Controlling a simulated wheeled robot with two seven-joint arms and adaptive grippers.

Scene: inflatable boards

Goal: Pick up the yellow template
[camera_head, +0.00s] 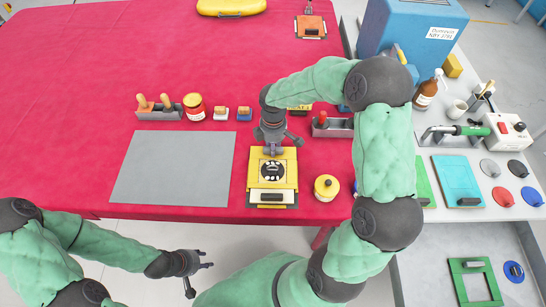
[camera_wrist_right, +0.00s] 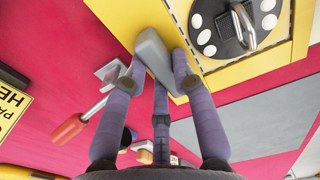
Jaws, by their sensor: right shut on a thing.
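The yellow template (camera_head: 255,180) lies flat near the front edge of the red-covered table, with a black disc with white spots at its middle. In the right wrist view the yellow template (camera_wrist_right: 262,66) fills the upper right. My right gripper (camera_head: 272,149) is at its far edge, pointing down. In the wrist view the fingers (camera_wrist_right: 160,72) are closed around a grey block-like grip at the template's edge. Contact under the template is hidden. My left gripper (camera_head: 199,275) is open and empty, in front of the table, above the floor.
A grey sheet (camera_head: 172,168) lies left of the template. A yellow-lidded pot (camera_head: 327,188) stands close on its right. A red and yellow jar (camera_head: 194,107) and tool holders stand behind. The white bench (camera_head: 470,215) at right holds coloured plates and a soldering station (camera_head: 505,130).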

